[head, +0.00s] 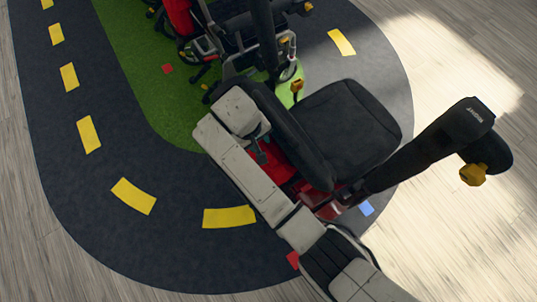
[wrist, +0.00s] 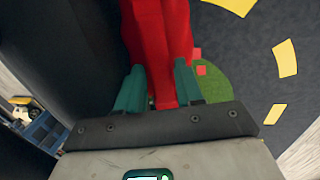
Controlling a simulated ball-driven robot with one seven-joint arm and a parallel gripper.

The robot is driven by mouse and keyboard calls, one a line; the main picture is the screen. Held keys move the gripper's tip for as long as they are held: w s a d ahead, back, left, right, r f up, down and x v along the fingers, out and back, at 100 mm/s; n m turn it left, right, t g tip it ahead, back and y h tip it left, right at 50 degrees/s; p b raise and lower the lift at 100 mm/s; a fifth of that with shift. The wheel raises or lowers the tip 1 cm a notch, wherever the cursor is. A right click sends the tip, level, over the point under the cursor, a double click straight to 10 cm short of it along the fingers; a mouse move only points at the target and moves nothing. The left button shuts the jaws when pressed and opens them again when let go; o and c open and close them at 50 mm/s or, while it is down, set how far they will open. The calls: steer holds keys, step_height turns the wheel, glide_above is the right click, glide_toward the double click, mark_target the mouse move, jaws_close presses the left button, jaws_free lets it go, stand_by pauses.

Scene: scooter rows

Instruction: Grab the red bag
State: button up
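A red bag (wrist: 158,45) fills the upper middle of the wrist view, tall and folded, with its lower end between my gripper's two teal fingers. My gripper (wrist: 160,85) has its fingers apart, one on each side of the red; I cannot tell whether either touches it. In the head view, a red surface (head: 275,176) shows between my pale arm and the black backrest of a scooter. The backrest hides much of it. My gripper's dark end (head: 261,154) points down at that red surface; its fingers are hard to make out.
The scooter's black seat (head: 347,125) and its dark backrest (head: 293,135) stand close beside my arm. More scooters (head: 205,38) with red parts stand at the top on green turf (head: 130,50). A dark track (head: 75,180) with yellow dashes curves around, with open wooden floor (head: 490,230) at right.

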steer(key=shift+f, duration=0.2)
stand_by(0.4)
jaws_close()
stand_by(0.3)
stand_by(1.1)
